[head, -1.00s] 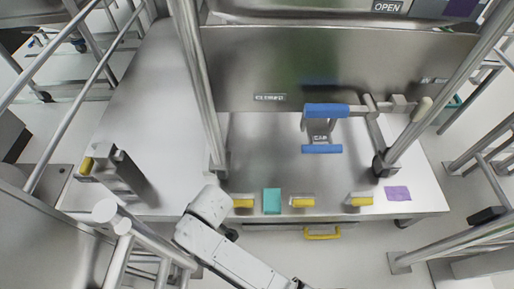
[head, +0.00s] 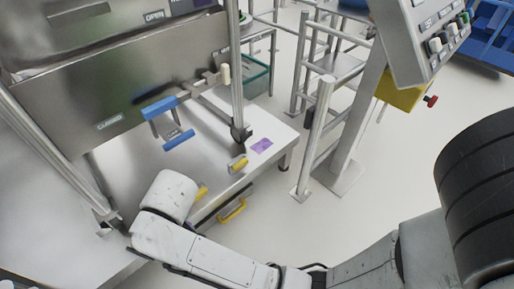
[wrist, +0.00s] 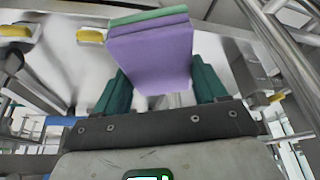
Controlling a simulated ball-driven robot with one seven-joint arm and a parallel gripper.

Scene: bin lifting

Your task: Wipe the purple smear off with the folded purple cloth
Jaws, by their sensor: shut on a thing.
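The folded purple cloth (wrist: 150,55) is between the two dark green fingers of my gripper (wrist: 158,80) in the wrist view. It is a thick flat pad with a green strip along its far edge. My gripper is shut on it. I cannot make out the smear in the wrist view.
A steel post (head: 236,75) stands behind the smear. A blue handle (head: 160,107) hangs from the machine panel. A railing post (head: 314,140) stands to the right, with open floor before it.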

